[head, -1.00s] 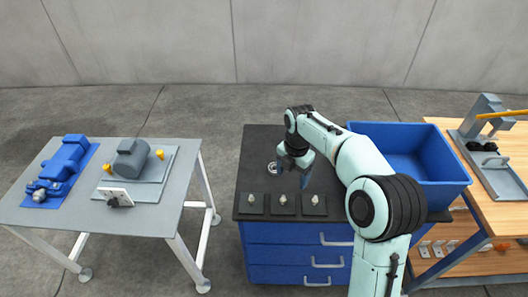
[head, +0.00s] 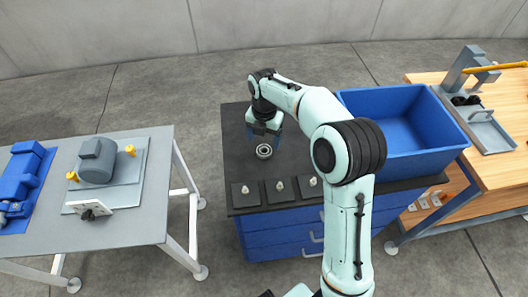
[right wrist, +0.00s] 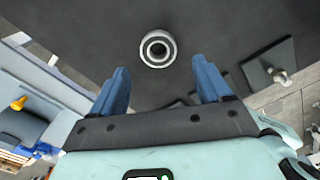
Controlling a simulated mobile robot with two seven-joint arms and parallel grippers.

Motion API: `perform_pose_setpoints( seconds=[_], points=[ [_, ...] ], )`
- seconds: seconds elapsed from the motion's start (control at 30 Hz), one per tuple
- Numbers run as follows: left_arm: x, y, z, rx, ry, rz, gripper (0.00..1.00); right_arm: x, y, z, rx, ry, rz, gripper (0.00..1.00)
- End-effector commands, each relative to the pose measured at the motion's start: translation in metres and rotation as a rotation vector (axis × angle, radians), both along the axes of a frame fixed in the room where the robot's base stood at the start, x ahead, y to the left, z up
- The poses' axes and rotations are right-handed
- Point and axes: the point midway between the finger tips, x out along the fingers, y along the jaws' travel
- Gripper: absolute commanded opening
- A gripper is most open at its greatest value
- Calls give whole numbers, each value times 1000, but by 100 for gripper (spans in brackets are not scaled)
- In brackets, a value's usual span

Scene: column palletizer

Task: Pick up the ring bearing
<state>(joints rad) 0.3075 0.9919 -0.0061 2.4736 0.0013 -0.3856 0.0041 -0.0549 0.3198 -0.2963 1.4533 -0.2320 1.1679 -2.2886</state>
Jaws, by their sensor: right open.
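The ring bearing (head: 264,151) is a small silver ring lying flat on the black top of the blue cabinet. In the right wrist view the bearing (right wrist: 157,48) lies beyond my fingertips, a little left of the middle between them, and nothing covers it. My right gripper (head: 265,138) is just behind the bearing in the head view. In the right wrist view its two blue fingers (right wrist: 160,80) are spread wide with nothing between them. My left gripper is not in view.
Several dark square plates with small pegs, one of them here (head: 280,190), line the front edge of the cabinet top (head: 237,130). A blue bin (head: 400,100) stands at right. A grey table (head: 130,225) with a motor (head: 97,160) stands at left.

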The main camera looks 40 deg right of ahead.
Motion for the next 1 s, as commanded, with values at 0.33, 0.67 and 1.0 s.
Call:
perform_pose_setpoints(
  seconds=[0.33,0.67,1.0],
  points=[
    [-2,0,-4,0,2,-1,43,-2,5,-44,1,3,1,78],
    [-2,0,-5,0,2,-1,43,-1,5,-52,0,-1,0,78],
    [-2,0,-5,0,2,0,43,-1,5,-52,0,-2,0,13]
  ],
)
